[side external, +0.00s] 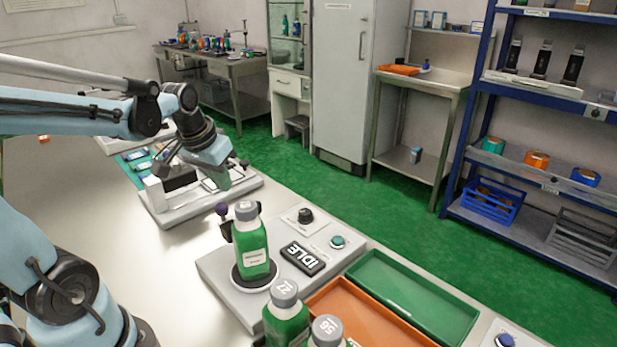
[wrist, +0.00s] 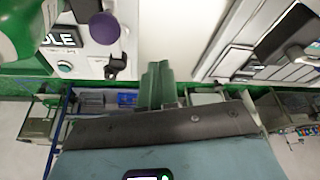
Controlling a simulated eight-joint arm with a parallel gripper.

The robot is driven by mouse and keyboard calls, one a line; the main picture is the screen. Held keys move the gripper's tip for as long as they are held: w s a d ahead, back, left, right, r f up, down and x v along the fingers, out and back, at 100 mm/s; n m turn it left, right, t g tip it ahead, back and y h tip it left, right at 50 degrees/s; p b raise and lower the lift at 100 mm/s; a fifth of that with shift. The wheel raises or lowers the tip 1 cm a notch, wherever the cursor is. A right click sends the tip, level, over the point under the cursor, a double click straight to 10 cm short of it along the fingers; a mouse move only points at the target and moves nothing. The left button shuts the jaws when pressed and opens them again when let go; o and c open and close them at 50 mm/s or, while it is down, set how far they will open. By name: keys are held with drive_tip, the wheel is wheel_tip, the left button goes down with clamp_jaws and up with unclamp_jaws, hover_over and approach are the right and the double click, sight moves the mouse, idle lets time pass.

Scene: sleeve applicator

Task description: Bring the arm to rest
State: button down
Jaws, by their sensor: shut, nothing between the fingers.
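My gripper (side external: 219,180) hangs over the near side of a white fixture (side external: 160,215) on the bench in the side external view. In the wrist view, the green fingers of my gripper (wrist: 157,85) are together with nothing between them. A green bottle with a grey cap (side external: 250,240) stands upright on the round plate of the applicator (side external: 225,297), apart from my gripper. The applicator's display (side external: 303,258) reads IDLE. Part of the bottle (wrist: 25,25) and the display (wrist: 62,37) show at the left of the wrist view.
An orange tray (side external: 330,290) and a green tray (side external: 412,298) lie right of the applicator. A purple knob (side external: 222,209) rises beside the bottle. Blue shelving (side external: 470,130) stands beyond the green floor.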

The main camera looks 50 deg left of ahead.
drive_tip(key=shift+s+d+n, duration=0.2)
drive_tip(key=shift+n, duration=0.3)
wheel_tip(320, 180, up, 5)
drive_tip(key=m+g+h, duration=0.1)
drive_tip(key=m+g, duration=0.3)
drive_tip(key=m, duration=0.1)
hover_over(337, 239)
drive_tip(key=shift+f, duration=0.15)
drive_tip(key=shift+f, duration=0.1)
wheel_tip(337, 239, down, 14)
drive_tip(key=shift+r, duration=0.1)
